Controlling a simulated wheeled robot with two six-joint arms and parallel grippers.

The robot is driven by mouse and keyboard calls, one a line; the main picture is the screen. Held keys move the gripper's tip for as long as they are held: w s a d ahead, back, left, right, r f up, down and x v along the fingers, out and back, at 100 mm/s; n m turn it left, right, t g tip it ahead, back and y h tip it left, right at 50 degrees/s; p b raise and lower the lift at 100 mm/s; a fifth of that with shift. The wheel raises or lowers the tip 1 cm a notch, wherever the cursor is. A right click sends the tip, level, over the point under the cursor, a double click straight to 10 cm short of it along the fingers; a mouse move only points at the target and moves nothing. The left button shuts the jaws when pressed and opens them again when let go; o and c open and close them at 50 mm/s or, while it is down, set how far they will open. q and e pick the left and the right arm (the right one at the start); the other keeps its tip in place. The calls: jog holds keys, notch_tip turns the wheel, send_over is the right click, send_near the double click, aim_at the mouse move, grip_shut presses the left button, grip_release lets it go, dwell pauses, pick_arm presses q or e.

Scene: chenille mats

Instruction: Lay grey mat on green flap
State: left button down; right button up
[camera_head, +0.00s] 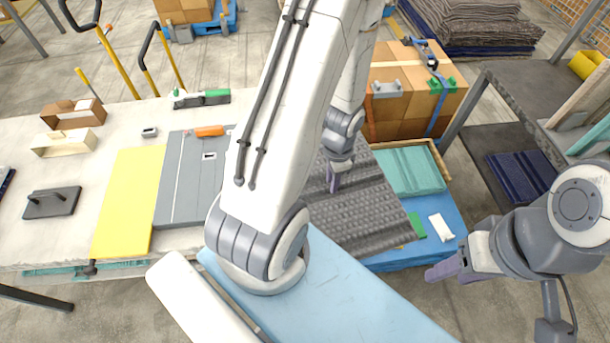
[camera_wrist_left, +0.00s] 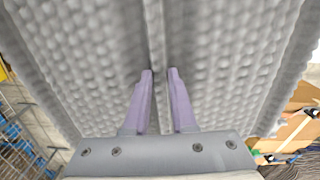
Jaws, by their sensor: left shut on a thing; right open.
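The grey mat (camera_head: 370,205), a bumpy chenille piece, hangs spread out and tilted from my left gripper (camera_head: 335,187). In the left wrist view, the purple fingers (camera_wrist_left: 160,75) are shut on a raised fold of the mat (camera_wrist_left: 220,50), which fills most of that view. A small green piece (camera_head: 417,226), perhaps the green flap, shows beside the mat's right edge; the mat seems to hide some of it. I cannot tell whether they touch. My right gripper (camera_head: 432,272) is open and empty, low at the right, apart from the mat.
A wooden tray of teal mats (camera_head: 412,170) and a white block (camera_head: 441,227) are on the blue surface (camera_head: 450,210). Taped cartons (camera_head: 405,75) stand behind. The pale table (camera_head: 110,125) at left holds a yellow sheet (camera_head: 130,200) and a grey board (camera_head: 190,185). My left arm hides the middle.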

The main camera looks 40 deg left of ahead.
pick_arm(q)
jog(key=shift+s+a+r+m, duration=0.2)
jog(key=shift+s+a+m, duration=0.2)
jog(key=shift+s, duration=0.1)
jog(key=shift+s+a+r+m, duration=0.15)
jog(key=shift+s+a+m, duration=0.1)
jog(key=shift+s+m, duration=0.2)
jog(key=a+f, duration=0.1)
jog(key=w+a+p, duration=0.1)
jog(key=w+a+f, duration=0.1)
jog(key=a, duration=0.1)
jog(key=shift+w+f+p, duration=0.1)
jog(key=shift+f+p, duration=0.2)
jog(key=w+a+f+p, duration=0.1)
jog(key=p, duration=0.1)
jog(key=w+a+f+p, duration=0.1)
jog(key=a, duration=0.1)
jog(key=w+a+f+p, duration=0.1)
jog(key=a+p, duration=0.1)
jog(key=shift+w+a+f+p, duration=0.15)
jog(key=shift+f+p, duration=0.1)
jog(key=shift+p, duration=0.05)
jog(key=shift+w+a+f, duration=0.1)
jog(key=shift+a+f, duration=0.05)
jog(key=shift+f, duration=0.3)
notch_tip(320, 180, down, 4)
jog(key=b, duration=0.3)
jog(key=shift+b, duration=0.35)
